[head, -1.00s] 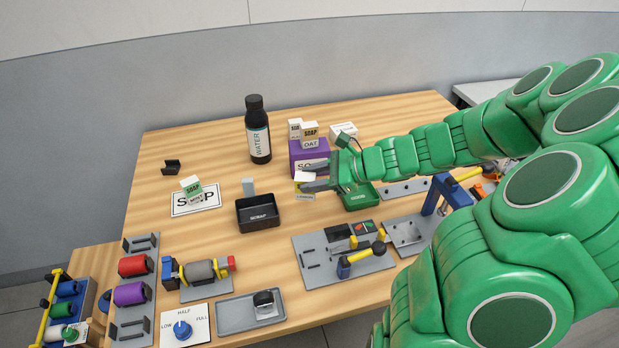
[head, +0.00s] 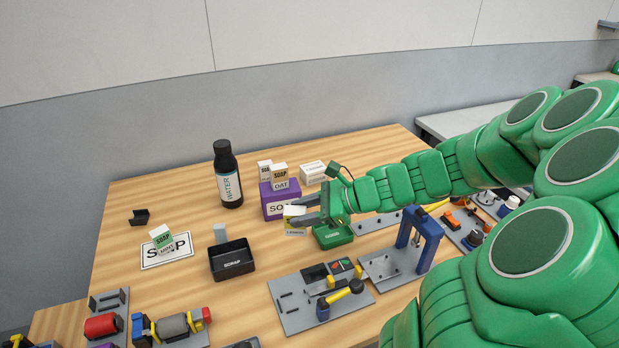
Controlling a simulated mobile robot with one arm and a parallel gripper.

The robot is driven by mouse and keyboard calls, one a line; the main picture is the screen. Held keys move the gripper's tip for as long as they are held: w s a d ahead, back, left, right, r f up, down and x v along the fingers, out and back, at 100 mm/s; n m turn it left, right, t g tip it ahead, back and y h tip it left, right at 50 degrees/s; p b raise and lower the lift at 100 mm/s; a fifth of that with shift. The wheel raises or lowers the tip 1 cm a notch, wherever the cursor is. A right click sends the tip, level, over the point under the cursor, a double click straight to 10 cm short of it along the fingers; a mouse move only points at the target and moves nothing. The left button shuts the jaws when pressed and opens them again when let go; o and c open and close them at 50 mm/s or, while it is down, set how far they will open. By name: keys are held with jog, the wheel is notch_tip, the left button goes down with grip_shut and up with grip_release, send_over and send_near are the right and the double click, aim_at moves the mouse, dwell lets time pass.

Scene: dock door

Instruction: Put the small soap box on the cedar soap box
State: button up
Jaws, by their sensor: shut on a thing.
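On the purple box (head: 279,205) stands a soap box with an OAT label (head: 280,178). Another white soap box (head: 264,169) shows behind it, partly hidden. A white box (head: 313,172) lies at the back right, its print unreadable. A green-topped soap box marked MINT (head: 162,240) stands on the SOAP mat (head: 181,252). I cannot tell which is cedar.
A tall black WATER bottle (head: 228,175) stands left of the purple box. A black SCRAP tray (head: 232,262) and a green tray (head: 333,237) lie nearer. A blue press frame (head: 427,240) and a grey tool plate (head: 300,310) are front right. Table left of the bottle is mostly clear.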

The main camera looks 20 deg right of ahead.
jog(key=w+d+r+m+t+h, duration=0.1)
jog(key=w+d+r+m+t, duration=0.15)
jog(key=w+d, duration=0.65)
jog(key=w+d+r+m+t+h, duration=0.1)
jog(key=w+d+r+m+h, duration=0.15)
jog(key=w+d, duration=0.7)
send_over(318, 168)
jog(key=shift+n+y, duration=0.3)
jog(key=shift+y, duration=0.15)
jog(key=shift+f, duration=6.4)
jog(key=shift+f, duration=0.15)
jog(key=o, duration=1.1)
